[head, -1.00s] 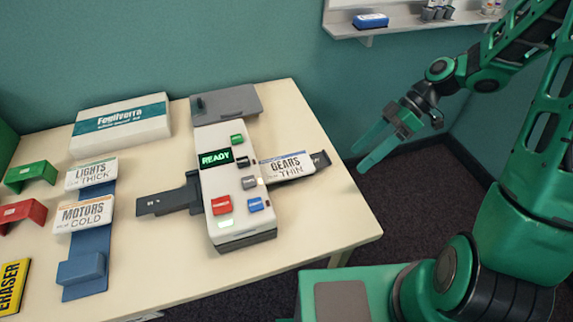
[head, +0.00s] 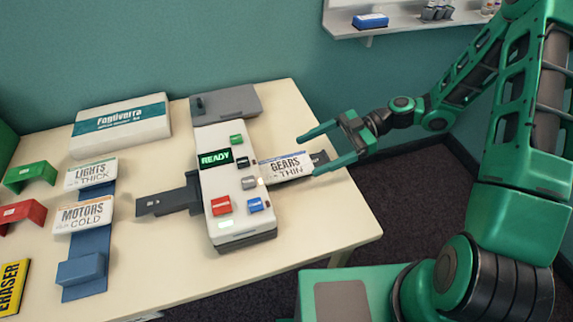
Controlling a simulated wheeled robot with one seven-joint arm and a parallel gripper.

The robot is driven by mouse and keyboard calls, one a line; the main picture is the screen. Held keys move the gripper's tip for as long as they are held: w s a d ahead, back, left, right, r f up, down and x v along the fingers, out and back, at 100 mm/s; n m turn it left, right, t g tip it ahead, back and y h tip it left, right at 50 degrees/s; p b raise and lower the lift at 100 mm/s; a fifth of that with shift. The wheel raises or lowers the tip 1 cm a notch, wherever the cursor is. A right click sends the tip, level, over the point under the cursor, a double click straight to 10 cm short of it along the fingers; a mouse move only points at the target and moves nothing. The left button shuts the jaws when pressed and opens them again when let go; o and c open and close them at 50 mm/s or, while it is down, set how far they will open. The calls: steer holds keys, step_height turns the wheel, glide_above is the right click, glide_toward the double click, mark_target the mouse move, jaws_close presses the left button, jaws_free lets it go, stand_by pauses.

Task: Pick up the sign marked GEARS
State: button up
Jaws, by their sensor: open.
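The sign marked GEARS (head: 284,166) is a white plate that also reads THIN. It lies on the dark tray (head: 319,157) at the right side of the white machine (head: 221,185), whose screen reads READY. My gripper (head: 318,152) is open and empty, just right of the sign. Its two green fingers point left toward the sign, one on the far side and one on the near side. The near finger's tip appears close to the sign's right end; I cannot tell whether they touch.
Signs marked LIGHTS (head: 92,174) and MOTORS (head: 84,213) lie on a blue rack (head: 88,250) at left. A second dark tray (head: 163,203) sticks out on the machine's left. A white box (head: 121,122) stands behind. The table's (head: 320,219) front right is clear.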

mark_target(288, 165)
steer(key=shift+x, duration=2.95)
steer(key=shift+s+r, duration=0.1)
steer(key=shift+r, duration=0.05)
steer(key=c, duration=1.2)
steer(key=shift+r, duration=0.1)
